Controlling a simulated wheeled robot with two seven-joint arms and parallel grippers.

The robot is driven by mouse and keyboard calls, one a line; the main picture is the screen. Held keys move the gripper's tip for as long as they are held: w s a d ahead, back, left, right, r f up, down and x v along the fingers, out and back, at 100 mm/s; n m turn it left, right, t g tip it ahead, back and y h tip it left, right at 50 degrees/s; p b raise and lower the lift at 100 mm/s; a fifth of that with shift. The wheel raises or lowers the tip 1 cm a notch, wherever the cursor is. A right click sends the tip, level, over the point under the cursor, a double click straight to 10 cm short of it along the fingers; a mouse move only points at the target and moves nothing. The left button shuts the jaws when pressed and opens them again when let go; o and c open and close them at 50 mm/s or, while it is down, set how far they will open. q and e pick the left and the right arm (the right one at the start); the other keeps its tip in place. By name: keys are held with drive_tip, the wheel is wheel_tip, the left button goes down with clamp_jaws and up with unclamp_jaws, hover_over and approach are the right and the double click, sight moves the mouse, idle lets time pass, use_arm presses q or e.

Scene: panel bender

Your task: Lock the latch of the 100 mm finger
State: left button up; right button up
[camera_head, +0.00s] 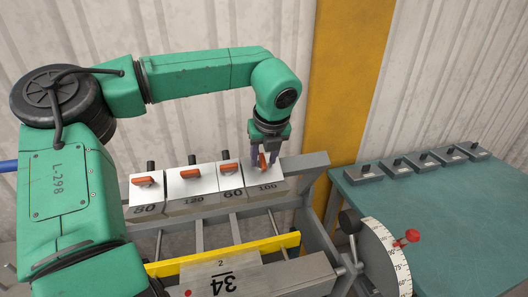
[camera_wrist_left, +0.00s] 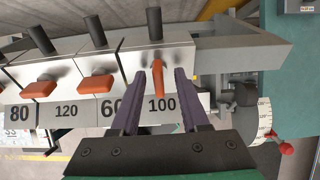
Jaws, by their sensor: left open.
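The 100 mm finger (camera_head: 265,188) is the rightmost of the labelled blocks on the rail; its label also shows in the left wrist view (camera_wrist_left: 162,104). Its orange latch (camera_wrist_left: 158,78) points along the block toward the label, unlike the crosswise latches beside it. My left gripper (camera_head: 267,158) reaches down over this block from above. In the left wrist view its two purple jaws (camera_wrist_left: 159,74) are open, one on each side of the latch, with visible gaps. The jaws partly hide the latch in the head view. My right gripper is not in view.
The 80 (camera_head: 146,209), 120 (camera_head: 193,202) and 60 (camera_head: 232,193) blocks stand to the left, with orange latches and black pegs. A yellow bar (camera_head: 225,254) crosses in front. A round scale (camera_head: 385,258) and a green table (camera_head: 440,200) with small blocks lie right.

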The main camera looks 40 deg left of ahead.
use_arm(q)
drive_tip(key=shift+s, duration=0.3)
drive_tip(key=shift+d, duration=0.1)
drive_tip(key=shift+c, duration=0.3)
drive_tip(key=shift+w, duration=0.1)
clamp_jaws()
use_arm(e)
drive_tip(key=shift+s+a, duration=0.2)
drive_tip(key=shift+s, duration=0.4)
